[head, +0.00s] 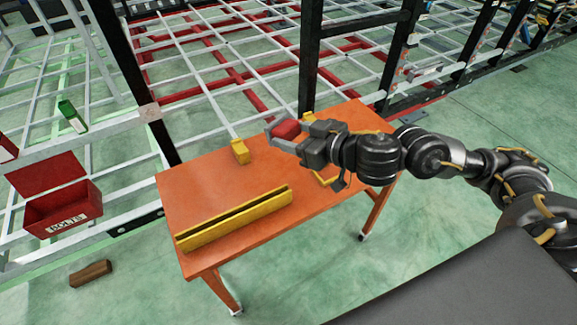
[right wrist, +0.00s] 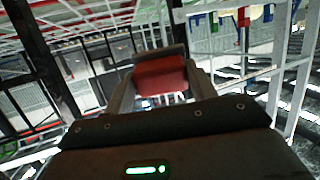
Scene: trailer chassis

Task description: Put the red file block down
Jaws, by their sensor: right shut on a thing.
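My right gripper (head: 287,136) is shut on the red file block (head: 286,130). It holds the block above the far part of the orange table (head: 225,188). In the right wrist view the red block (right wrist: 160,76) sits between the two fingers of my right gripper (right wrist: 160,88). My left gripper is not in view.
A long yellow slotted holder (head: 235,217) lies along the table's near side. A small yellow block (head: 240,151) stands near the far edge. The table top between them is clear. A red bolts box (head: 63,208) and black frame posts (head: 312,55) stand around the table.

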